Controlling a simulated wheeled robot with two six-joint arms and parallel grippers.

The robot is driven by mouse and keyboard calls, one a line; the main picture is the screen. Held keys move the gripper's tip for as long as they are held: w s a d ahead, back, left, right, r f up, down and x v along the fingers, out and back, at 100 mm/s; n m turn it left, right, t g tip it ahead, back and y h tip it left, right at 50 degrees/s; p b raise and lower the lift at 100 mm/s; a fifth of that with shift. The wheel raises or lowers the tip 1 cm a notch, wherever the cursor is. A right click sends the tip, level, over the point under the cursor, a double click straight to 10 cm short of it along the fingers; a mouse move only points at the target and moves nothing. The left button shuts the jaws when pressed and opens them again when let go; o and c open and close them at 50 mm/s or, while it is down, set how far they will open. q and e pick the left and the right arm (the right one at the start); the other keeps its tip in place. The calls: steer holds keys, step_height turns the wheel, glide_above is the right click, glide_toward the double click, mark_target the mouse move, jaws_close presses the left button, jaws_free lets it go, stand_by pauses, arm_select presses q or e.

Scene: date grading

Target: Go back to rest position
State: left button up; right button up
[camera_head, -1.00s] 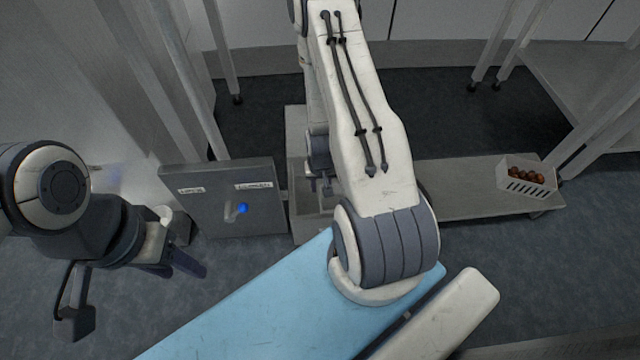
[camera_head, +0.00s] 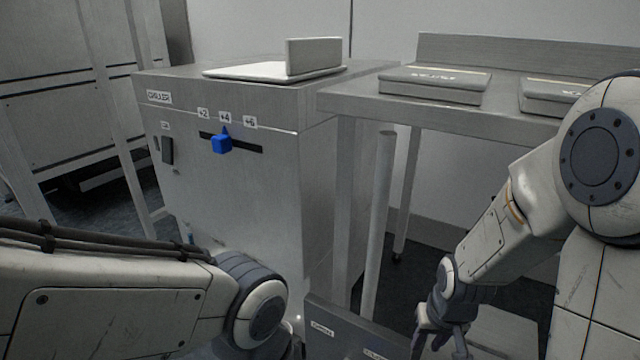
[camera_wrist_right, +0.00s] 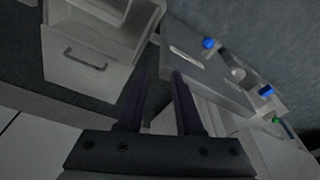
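My right arm enters from the right in the head view and reaches down. Its gripper (camera_head: 440,342) hangs low near the bottom edge, beside a dark grey labelled panel (camera_head: 350,335). In the right wrist view the two dark fingers (camera_wrist_right: 160,85) stand apart with nothing between them, so this gripper is open and empty. My left arm (camera_head: 130,305) lies across the bottom left of the head view. Its gripper is outside the picture.
A metal chiller cabinet (camera_head: 235,195) with a blue slider (camera_head: 222,143) at the +4 label stands ahead. A metal table (camera_head: 350,101) with flat grey boxes (camera_head: 435,84) adjoins it. The wrist view shows a drawer unit (camera_wrist_right: 85,60) with a handle.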

steer(key=s+a+r+n+g+y+p, duration=0.15)
steer(key=s+a+r+n+p, duration=0.7)
steer(key=s+a+r, duration=0.85)
step_height(320, 180, up, 38)
steer(key=d+p, duration=0.1)
steer(key=p, duration=3.5)
steer(key=shift+w+g+p, duration=0.35)
steer(key=shift+w+g, duration=0.05)
steer(key=shift+g, duration=0.05)
